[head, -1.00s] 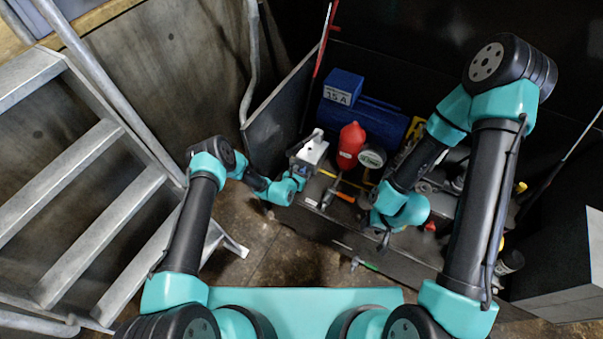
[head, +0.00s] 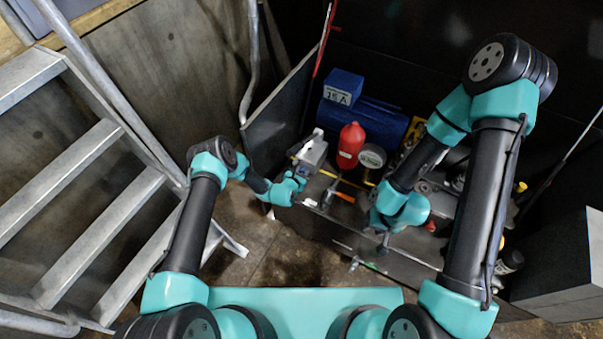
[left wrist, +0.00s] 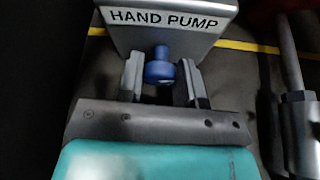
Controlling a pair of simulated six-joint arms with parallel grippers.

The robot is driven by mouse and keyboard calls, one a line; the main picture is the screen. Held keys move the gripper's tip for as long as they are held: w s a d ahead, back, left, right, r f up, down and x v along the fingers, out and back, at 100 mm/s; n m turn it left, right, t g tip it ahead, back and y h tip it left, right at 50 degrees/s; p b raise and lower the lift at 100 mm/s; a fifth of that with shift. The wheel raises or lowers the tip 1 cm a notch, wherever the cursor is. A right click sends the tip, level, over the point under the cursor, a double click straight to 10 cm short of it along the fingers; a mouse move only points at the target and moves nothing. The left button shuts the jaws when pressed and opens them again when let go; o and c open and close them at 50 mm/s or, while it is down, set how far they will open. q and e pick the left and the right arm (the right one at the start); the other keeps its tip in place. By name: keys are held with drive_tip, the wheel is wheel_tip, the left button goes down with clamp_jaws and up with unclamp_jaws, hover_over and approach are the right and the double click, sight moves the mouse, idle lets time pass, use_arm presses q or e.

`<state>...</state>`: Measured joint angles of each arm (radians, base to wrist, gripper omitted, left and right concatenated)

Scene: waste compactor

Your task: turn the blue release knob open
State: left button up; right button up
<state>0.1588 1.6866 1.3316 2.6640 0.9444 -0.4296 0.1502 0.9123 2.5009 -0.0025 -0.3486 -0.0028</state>
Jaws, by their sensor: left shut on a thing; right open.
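The blue release knob (left wrist: 160,70) sticks out of the front of the grey hand pump box (left wrist: 165,38) in the left wrist view, under its HAND PUMP label. My left gripper (left wrist: 162,80) has one finger on each side of the knob and is shut on it. In the head view, the left gripper (head: 302,173) is at the near face of the box (head: 312,153), and the knob is too small to make out there. My right gripper (head: 384,242) hangs over the front part of the bench, open and empty, well to the right of the box.
A red bottle (head: 350,146) and a round gauge (head: 372,157) stand right of the box. A blue cylinder (head: 378,118) and a blue box marked 15 A (head: 343,87) lie behind. A tool with an orange part (head: 345,197) lies in front. A metal staircase (head: 75,200) stands left.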

use_arm(q)
drive_tip(key=m+t+y, duration=0.1)
drive_tip(key=m, duration=0.2)
drive_tip(key=shift+d+f+m+y, duration=0.1)
drive_tip(key=shift+m+y, duration=0.2)
drive_tip(key=shift+y, duration=0.1)
idle(0.5)
drive_tip(key=o, duration=0.9)
drive_tip(key=shift+s, duration=0.1)
